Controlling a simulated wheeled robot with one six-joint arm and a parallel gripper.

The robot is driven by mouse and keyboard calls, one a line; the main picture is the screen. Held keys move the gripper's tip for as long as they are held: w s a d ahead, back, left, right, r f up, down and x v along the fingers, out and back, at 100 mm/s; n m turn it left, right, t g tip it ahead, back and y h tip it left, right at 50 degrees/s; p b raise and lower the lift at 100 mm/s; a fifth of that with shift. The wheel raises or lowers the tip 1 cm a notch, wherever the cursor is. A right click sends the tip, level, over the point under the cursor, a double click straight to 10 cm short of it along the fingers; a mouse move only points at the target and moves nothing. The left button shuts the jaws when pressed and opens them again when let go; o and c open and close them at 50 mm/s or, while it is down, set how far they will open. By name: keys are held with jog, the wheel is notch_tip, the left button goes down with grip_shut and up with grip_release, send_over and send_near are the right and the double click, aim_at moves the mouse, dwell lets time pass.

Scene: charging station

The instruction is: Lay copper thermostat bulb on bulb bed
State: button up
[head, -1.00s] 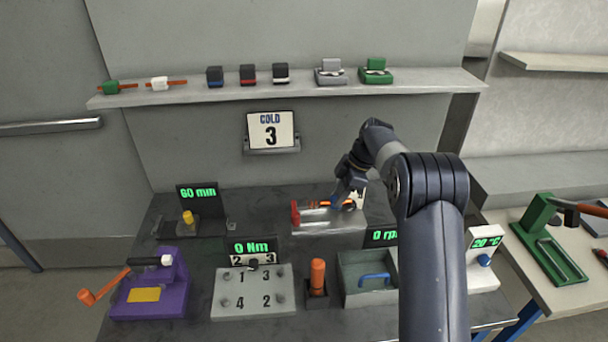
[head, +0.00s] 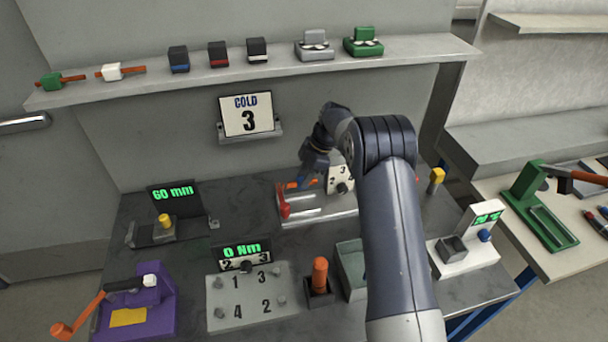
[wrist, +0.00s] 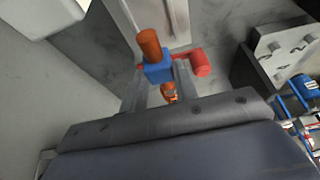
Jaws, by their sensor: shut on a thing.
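The copper thermostat bulb is a copper rod through a blue block (wrist: 158,73). My gripper (wrist: 162,88) is shut on it in the wrist view, with the rod sticking out beyond the block. In the head view the bulb (head: 301,184) shows small and partly hidden at my gripper (head: 306,176). It is above the back of a grey fixture with a bright metal trough (head: 318,215) and a red lever (head: 284,204), which looks like the bulb bed. In the wrist view the red handle (wrist: 201,64) shows just past the bulb. I cannot tell if they touch.
A numbered panel (head: 340,178) stands close behind and right of my gripper. A numbered bolt plate (head: 250,297), an orange-handled tool (head: 320,275) and an open bin (head: 350,268) stand in front. A shelf (head: 270,67) with several parts crosses the wall above.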

jog(key=shift+d+b, duration=0.1)
jog(key=shift+b, duration=0.3)
jog(key=shift+f, duration=0.25)
jog(key=shift+f+b, duration=1.85)
jog(key=shift+f, duration=0.1)
jog(key=shift+f+b, duration=1.9)
jog(key=shift+f, duration=0.3)
jog(key=o, duration=1.1)
jog(key=shift+o, duration=0.2)
jog(key=shift+r, duration=0.1)
